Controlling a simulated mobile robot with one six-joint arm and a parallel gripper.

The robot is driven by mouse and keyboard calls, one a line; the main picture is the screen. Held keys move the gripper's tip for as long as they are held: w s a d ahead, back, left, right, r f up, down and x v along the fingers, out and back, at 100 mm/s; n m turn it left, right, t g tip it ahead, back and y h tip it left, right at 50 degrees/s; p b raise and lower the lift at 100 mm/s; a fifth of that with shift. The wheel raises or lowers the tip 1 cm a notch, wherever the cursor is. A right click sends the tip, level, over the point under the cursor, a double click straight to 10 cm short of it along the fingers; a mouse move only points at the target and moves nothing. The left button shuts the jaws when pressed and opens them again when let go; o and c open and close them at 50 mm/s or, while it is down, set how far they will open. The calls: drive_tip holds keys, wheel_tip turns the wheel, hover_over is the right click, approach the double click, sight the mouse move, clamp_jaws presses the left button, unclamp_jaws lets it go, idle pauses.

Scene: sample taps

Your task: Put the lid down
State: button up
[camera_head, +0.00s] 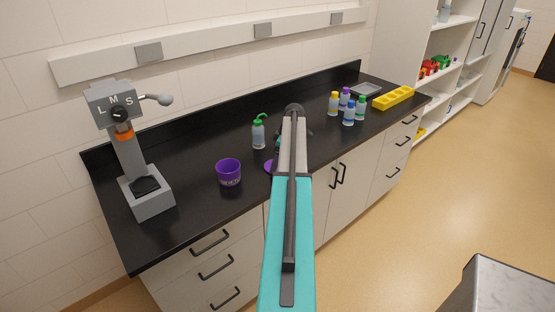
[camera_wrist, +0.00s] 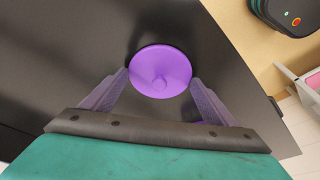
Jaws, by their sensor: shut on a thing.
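The purple round lid (camera_wrist: 160,66) with a small knob is between the fingers of my gripper (camera_wrist: 160,78) in the wrist view. The gripper is shut on it. The lid is over the black counter, and I cannot tell whether it touches the surface. In the head view only a purple sliver of the lid (camera_head: 269,167) shows left of my arm, which hides the rest and most of the gripper. A purple cup (camera_head: 229,173) stands upright on the counter, left of the lid and apart from it.
A green-capped wash bottle (camera_head: 258,134) stands behind the lid. The counter (camera_head: 200,205) is bare near the cup.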

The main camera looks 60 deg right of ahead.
drive_tip(key=shift+f, duration=0.1)
drive_tip(key=o, duration=1)
drive_tip(key=shift+o, duration=0.2)
drive_tip(key=b+v, duration=0.4)
drive_tip(key=v, duration=0.8)
idle(0.5)
